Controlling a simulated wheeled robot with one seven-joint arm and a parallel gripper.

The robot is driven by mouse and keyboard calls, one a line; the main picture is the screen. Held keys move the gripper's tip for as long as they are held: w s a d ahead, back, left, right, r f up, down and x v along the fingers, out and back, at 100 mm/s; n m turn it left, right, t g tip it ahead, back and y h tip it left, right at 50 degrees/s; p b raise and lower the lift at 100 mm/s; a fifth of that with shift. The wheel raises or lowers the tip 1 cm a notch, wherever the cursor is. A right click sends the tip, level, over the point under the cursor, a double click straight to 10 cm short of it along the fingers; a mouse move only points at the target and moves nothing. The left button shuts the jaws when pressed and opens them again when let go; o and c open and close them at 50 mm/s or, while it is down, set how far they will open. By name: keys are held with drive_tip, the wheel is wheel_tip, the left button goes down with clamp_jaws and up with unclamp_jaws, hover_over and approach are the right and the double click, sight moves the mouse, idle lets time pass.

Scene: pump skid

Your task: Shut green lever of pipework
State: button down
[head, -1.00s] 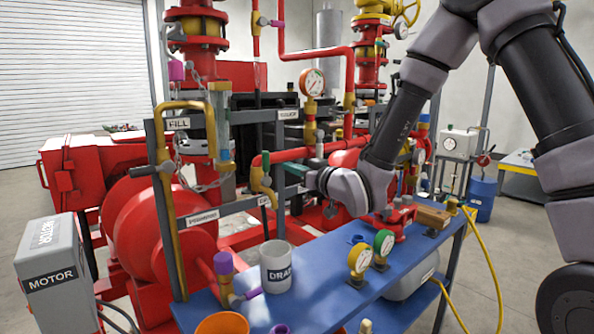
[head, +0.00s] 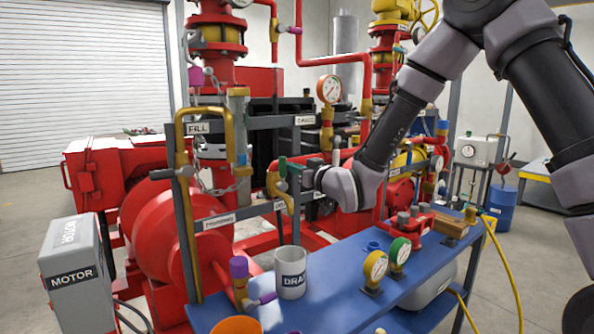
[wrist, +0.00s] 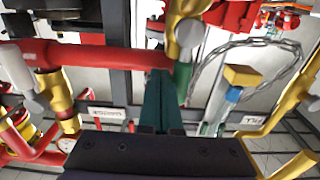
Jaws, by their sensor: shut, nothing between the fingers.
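The green lever (head: 282,167) stands roughly upright on a small brass valve (head: 272,184), where the red pipe turns down on the grey frame. It also shows in the wrist view as a green handle (wrist: 183,80), just right of my fingertips. My gripper (head: 292,171) is shut and empty, with its teal fingers (wrist: 160,100) together, close beside the lever on its right in the head view. I cannot tell whether the fingers touch it. My wrist hides part of the pipework behind it.
A horizontal red pipe (wrist: 100,58) runs close by my fingers. Below stands a blue bench (head: 335,292) with a mug (head: 291,272) and gauges (head: 375,266).

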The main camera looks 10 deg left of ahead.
drive_tip(key=shift+s+a+r, duration=0.25)
drive_tip(key=shift+s+a, duration=0.35)
drive_tip(key=shift+s, duration=0.05)
drive_tip(key=shift+s+a+f, duration=0.25)
drive_tip(key=shift+s+a, duration=0.7)
drive_tip(key=shift+s, duration=0.15)
drive_tip(key=shift+s+a+f, duration=0.5)
drive_tip(key=shift+s+f, duration=0.05)
drive_tip(key=shift+s, duration=0.1)
drive_tip(key=shift+s+a+f, duration=0.45)
drive_tip(key=shift+s+f, duration=0.1)
drive_tip(key=shift+s, duration=0.1)
drive_tip(key=v, duration=0.8)
drive_tip(key=shift+s+d, duration=0.3)
